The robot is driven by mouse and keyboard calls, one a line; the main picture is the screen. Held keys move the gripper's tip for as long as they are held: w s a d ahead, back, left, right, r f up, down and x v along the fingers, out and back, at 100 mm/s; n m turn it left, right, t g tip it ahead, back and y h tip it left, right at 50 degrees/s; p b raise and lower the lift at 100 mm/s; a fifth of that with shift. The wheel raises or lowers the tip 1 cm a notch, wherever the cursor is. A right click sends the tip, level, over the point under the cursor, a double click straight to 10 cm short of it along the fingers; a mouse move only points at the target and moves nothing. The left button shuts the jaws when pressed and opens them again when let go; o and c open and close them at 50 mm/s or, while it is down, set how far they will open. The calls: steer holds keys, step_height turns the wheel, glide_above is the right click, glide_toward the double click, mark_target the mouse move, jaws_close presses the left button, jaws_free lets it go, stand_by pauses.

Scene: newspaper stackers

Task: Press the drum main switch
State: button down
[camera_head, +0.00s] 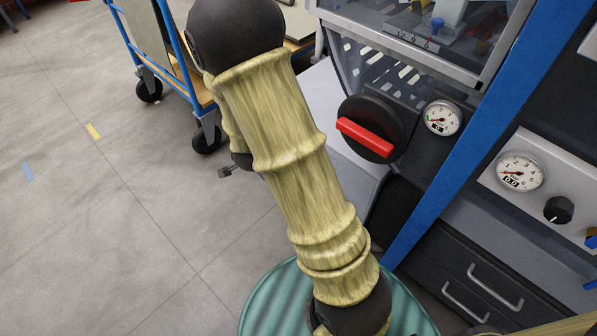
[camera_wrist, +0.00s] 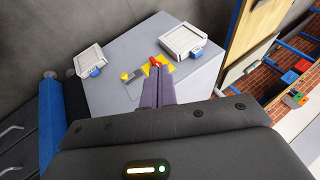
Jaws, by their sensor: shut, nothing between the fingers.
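In the wrist view, a grey cabinet (camera_wrist: 118,52) carries a yellow plate with a small red knob, a switch (camera_wrist: 155,60), on its top face. My gripper (camera_wrist: 157,74) is shut and empty, with its fingertips close in front of this red knob and hiding part of it and its plate. I cannot tell whether they touch. A second yellow piece (camera_wrist: 137,74) with a grey part lies just left of the fingertips. In the head view my arm crosses the middle and the gripper is out of sight. A black rotary switch with a red handle (camera_head: 366,139) shows there.
In the head view, round gauges (camera_head: 520,171) and a blue post (camera_head: 462,135) stand right; a blue-framed cart (camera_head: 160,45) stands at upper left.

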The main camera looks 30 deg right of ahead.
steer(key=d+f+m+t+h+b, duration=0.1)
steer(key=d+f+m+h+b, duration=0.3)
steer(key=f, duration=0.6)
steer(key=d+f+m+t+h+b, duration=0.2)
steer(key=d+f+m+h+b, duration=0.3)
steer(key=f+m+h+b, duration=0.3)
steer(key=shift+s+f+m+t+b, duration=0.15)
steer(key=shift+f+m+t+b, duration=0.15)
steer(key=shift+f+m+b, duration=0.7)
steer(key=shift+d, duration=0.15)
steer(key=w+d+b, duration=0.6)
steer(key=w+d, duration=0.1)
steer(key=w, duration=0.2)
steer(key=shift+w+b, duration=0.2)
steer(key=shift+b, duration=0.1)
